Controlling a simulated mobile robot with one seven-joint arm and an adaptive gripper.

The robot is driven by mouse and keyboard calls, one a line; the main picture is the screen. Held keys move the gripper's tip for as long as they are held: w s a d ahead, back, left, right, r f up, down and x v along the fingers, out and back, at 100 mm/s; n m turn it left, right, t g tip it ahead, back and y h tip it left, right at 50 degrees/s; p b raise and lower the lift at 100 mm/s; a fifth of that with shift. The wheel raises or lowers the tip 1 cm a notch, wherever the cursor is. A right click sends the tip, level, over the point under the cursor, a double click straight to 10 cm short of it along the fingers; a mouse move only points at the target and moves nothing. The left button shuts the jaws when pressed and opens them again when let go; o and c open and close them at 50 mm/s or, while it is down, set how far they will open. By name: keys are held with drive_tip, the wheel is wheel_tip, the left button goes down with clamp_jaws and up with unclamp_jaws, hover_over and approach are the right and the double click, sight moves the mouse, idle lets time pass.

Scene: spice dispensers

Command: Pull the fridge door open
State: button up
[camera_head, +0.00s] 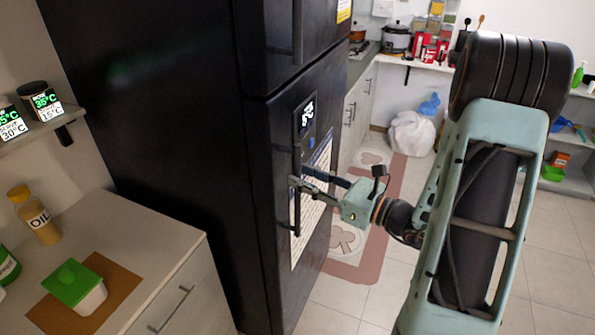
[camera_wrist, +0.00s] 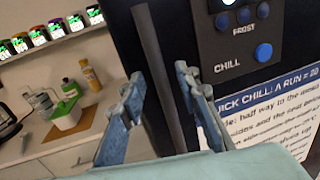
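The dark fridge (camera_head: 180,130) stands at centre left, with its lower door (camera_head: 265,180) looking closed. A long vertical handle (camera_head: 297,210) runs down that door, near its left edge. My gripper (camera_head: 298,176) is at the handle's middle height, its fingers pointing at the door. In the wrist view, the handle (camera_wrist: 155,65) runs between the two spread fingers of my gripper (camera_wrist: 158,82), with gaps showing on both sides. I cannot tell how deep the handle sits between the fingers.
A control panel (camera_wrist: 240,35) and a printed sheet (camera_wrist: 270,110) are on the door right of the handle. A counter (camera_head: 190,240) with an oil bottle (camera_head: 37,215) and a green-lidded box (camera_head: 75,287) stands left. Tiled floor (camera_head: 390,290) lies open in front.

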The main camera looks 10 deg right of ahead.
drive_tip(key=shift+x, duration=1.25)
clamp_jaws()
